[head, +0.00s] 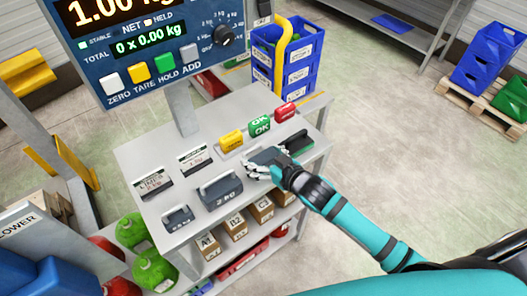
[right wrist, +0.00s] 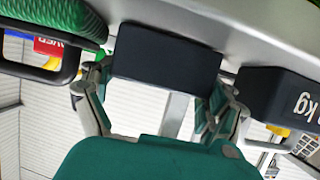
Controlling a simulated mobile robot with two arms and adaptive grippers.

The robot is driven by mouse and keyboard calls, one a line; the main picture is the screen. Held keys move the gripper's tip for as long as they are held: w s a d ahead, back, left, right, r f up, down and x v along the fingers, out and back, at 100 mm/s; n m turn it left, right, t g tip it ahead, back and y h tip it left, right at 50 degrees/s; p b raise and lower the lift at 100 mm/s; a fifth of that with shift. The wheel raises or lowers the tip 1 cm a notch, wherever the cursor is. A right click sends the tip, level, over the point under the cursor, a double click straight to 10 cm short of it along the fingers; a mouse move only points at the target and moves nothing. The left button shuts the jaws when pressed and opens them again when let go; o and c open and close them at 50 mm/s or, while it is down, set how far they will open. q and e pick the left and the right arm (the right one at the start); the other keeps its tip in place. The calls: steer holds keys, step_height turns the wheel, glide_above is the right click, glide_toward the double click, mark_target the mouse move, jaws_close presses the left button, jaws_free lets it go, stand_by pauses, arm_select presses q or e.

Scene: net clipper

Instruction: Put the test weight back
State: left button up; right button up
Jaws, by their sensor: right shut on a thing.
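A dark grey block-shaped weight (head: 262,156) is at the right part of the grey bench (head: 160,150). My right gripper (head: 280,170) is shut on it; in the right wrist view the dark block (right wrist: 165,53) sits between the two fingers. I cannot tell whether its underside touches the bench top. A larger grey weight marked 2 kg (head: 220,189) stands to its left, and also shows in the right wrist view (right wrist: 275,95). A smaller dark weight (head: 178,217) stands further left. The scale display (head: 140,35) reads 1.00 kg. My left gripper is not in view.
A green-topped item with a dark handle (head: 297,143) lies just right of the held weight. Yellow (head: 231,140), green OK (head: 259,125) and red (head: 285,111) blocks stand behind. Label cards (head: 152,183) lie on the bench's left. Small boxes (head: 235,225) fill the shelf below.

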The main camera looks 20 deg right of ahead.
stand_by(0.3)
steer(key=o, duration=1.5)
steer(key=shift+f, duration=0.15)
steer(key=shift+c, duration=0.2)
steer(key=b+v, duration=0.1)
steer(key=v, duration=1.1)
